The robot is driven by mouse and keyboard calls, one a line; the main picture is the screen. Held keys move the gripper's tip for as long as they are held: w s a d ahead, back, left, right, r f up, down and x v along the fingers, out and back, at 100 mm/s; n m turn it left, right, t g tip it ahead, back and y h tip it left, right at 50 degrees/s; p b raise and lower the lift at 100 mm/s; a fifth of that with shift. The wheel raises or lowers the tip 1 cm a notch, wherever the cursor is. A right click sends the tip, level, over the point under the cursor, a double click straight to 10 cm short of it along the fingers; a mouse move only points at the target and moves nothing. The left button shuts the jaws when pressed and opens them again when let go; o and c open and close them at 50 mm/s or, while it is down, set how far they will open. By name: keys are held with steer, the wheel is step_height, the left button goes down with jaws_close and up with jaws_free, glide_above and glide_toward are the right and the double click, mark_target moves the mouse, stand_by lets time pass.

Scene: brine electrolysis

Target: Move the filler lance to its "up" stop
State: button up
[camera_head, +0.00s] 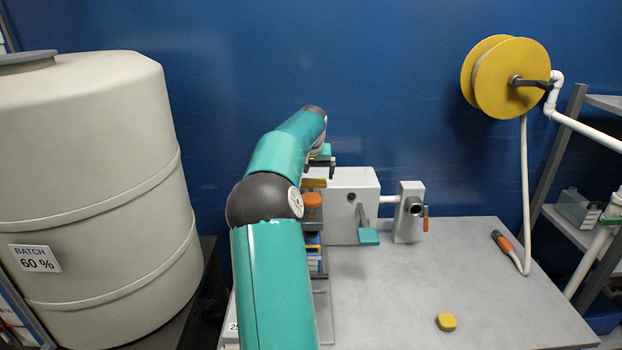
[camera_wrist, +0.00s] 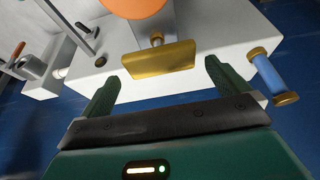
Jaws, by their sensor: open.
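The white filler unit (camera_head: 352,190) stands at the back of the grey table. A yellow crossbar (camera_head: 314,184), which looks like the filler lance's handle, sits at its left side above an orange round part (camera_head: 313,201). In the wrist view the crossbar (camera_wrist: 157,68) is between my gripper's open fingers (camera_wrist: 160,78), with a gap on both sides. The orange part (camera_wrist: 135,6) shows at the top edge. In the head view my gripper (camera_head: 321,160) is just above the crossbar. My arm hides much of the unit's left side, and the lance's lower end is not clear.
A blue cylinder with brass ends (camera_wrist: 270,76) is close to my right finger in the wrist view. A hose end (camera_head: 503,243) and yellow block (camera_head: 446,322) lie on the table. A large tank (camera_head: 95,130) stands left.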

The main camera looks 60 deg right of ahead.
steer(key=shift+x, duration=1.3)
steer(key=c, duration=1.1)
steer(key=shift+r, duration=2.45)
steer(key=o, duration=1.1)
